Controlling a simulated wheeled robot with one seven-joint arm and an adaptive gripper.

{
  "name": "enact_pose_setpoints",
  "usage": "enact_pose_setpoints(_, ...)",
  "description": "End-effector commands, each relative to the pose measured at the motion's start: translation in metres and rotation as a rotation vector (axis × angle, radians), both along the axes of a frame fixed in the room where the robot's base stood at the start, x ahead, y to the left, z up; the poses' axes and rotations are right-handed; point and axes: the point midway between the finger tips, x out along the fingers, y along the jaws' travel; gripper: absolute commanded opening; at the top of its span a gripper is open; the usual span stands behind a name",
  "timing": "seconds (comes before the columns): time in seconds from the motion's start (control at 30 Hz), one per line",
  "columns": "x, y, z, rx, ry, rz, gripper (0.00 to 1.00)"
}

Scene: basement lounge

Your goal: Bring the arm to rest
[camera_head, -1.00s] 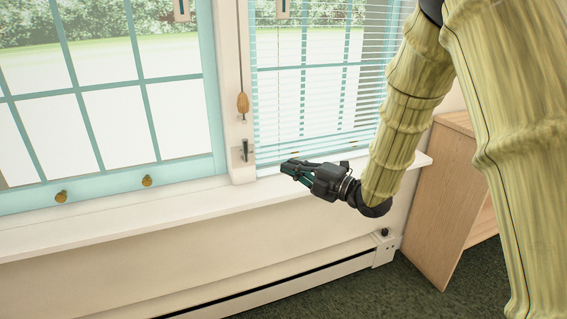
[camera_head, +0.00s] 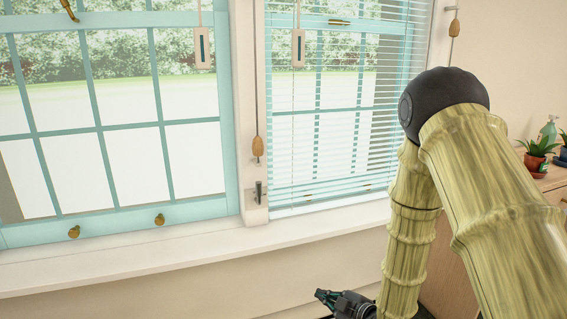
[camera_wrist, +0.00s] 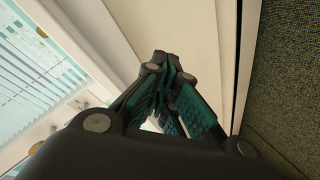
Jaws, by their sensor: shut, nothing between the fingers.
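My gripper (camera_head: 326,298) is low at the bottom edge of the head view, below the window sill (camera_head: 180,252) and in front of the wall. Its fingers point left, and the lower part of the wrist is cut off by the frame. In the wrist view the dark fingers with green pads (camera_wrist: 168,75) come together at their tips with nothing between them. My arm hangs folded at the right of the head view.
Two teal-framed windows (camera_head: 125,122) stand behind the sill, the right one with blinds (camera_head: 340,130). Potted plants (camera_head: 536,150) stand on a wooden cabinet (camera_head: 452,275) at the right. Dark green carpet (camera_wrist: 285,75) shows in the wrist view.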

Motion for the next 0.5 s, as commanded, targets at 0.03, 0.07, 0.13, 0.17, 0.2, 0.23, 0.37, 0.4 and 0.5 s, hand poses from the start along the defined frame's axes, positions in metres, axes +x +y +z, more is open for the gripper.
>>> enact_pose_setpoints(0.03,-0.016,-0.006,-0.027,0.019,0.083,-0.049,0.0)
enact_pose_setpoints(0.07,-0.025,-0.011,-0.041,0.03,0.132,-0.083,0.0)
enact_pose_setpoints(0.13,-0.047,-0.02,-0.073,0.055,0.244,-0.162,0.0)
enact_pose_setpoints(0.17,-0.058,-0.024,-0.086,0.065,0.293,-0.197,0.0)
enact_pose_setpoints(0.2,-0.073,-0.03,-0.103,0.079,0.355,-0.243,0.0)
enact_pose_setpoints(0.23,-0.085,-0.034,-0.116,0.088,0.401,-0.28,0.0)
enact_pose_setpoints(0.37,-0.139,-0.05,-0.164,0.122,0.595,-0.441,0.0)
enact_pose_setpoints(0.4,-0.158,-0.055,-0.178,0.13,0.653,-0.493,0.0)
enact_pose_setpoints(0.5,-0.206,-0.067,-0.207,0.149,0.792,-0.627,0.0)
